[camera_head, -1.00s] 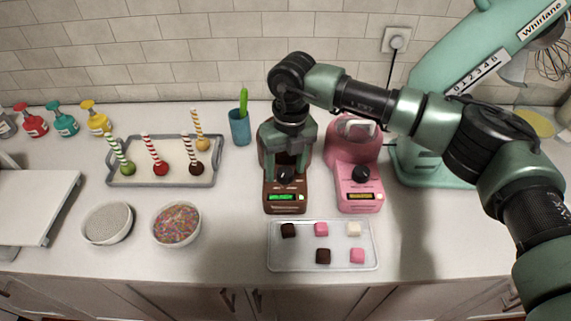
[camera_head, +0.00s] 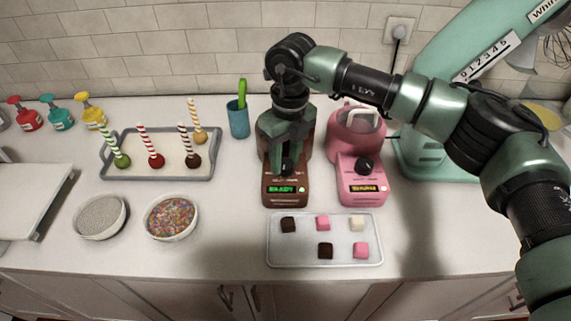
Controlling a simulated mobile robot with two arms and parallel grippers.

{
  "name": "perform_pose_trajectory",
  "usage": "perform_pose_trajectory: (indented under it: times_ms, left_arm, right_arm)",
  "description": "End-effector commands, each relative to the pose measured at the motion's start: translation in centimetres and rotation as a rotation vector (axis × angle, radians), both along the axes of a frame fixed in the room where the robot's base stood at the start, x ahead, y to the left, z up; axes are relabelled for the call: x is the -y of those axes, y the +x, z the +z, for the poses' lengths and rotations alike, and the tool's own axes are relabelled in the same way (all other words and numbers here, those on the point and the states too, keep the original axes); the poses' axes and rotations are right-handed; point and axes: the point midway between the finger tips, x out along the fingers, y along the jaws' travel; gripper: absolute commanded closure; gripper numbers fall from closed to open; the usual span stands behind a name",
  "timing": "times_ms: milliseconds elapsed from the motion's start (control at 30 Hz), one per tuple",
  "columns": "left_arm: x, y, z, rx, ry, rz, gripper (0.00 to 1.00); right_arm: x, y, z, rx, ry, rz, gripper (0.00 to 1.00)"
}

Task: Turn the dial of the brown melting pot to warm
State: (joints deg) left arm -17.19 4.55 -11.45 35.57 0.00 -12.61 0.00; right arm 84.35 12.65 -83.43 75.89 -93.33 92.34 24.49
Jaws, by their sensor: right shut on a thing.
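The brown melting pot (camera_head: 286,184) stands in the middle of the counter with a green lit display (camera_head: 287,190) on its front; its text is too small to read surely. Its black dial (camera_head: 287,166) sits above the display. My right gripper (camera_head: 288,160) points down over the pot and is shut on the dial, hiding part of it and of the pot behind. My left gripper is not in view.
A pink melting pot (camera_head: 361,185) stands close at the right. A tray of candies (camera_head: 310,257) lies in front. A blue-green cup (camera_head: 239,121), a tray of cake pops (camera_head: 153,177) and a sprinkle bowl (camera_head: 171,218) are at the left. A mint mixer (camera_head: 425,150) stands at the right.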

Motion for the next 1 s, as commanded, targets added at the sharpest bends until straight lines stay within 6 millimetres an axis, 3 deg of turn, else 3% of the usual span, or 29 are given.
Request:
perform_pose_trajectory:
  times_ms: [100,400,700,1000]
  left_arm:
    - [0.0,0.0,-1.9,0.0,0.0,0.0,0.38]
    - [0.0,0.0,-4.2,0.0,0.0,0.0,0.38]
    - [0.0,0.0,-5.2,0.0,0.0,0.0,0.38]
    - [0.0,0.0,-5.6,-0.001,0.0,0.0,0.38]
  right_arm:
    - [-0.1,0.1,-0.4,0.004,0.003,0.107,1.0]
    - [-0.2,0.1,-0.2,0.004,0.002,0.363,1.0]
    - [-0.2,0.0,0.0,0.002,0.002,0.541,1.0]
    - [-0.2,0.1,0.1,0.003,0.002,0.611,1.0]
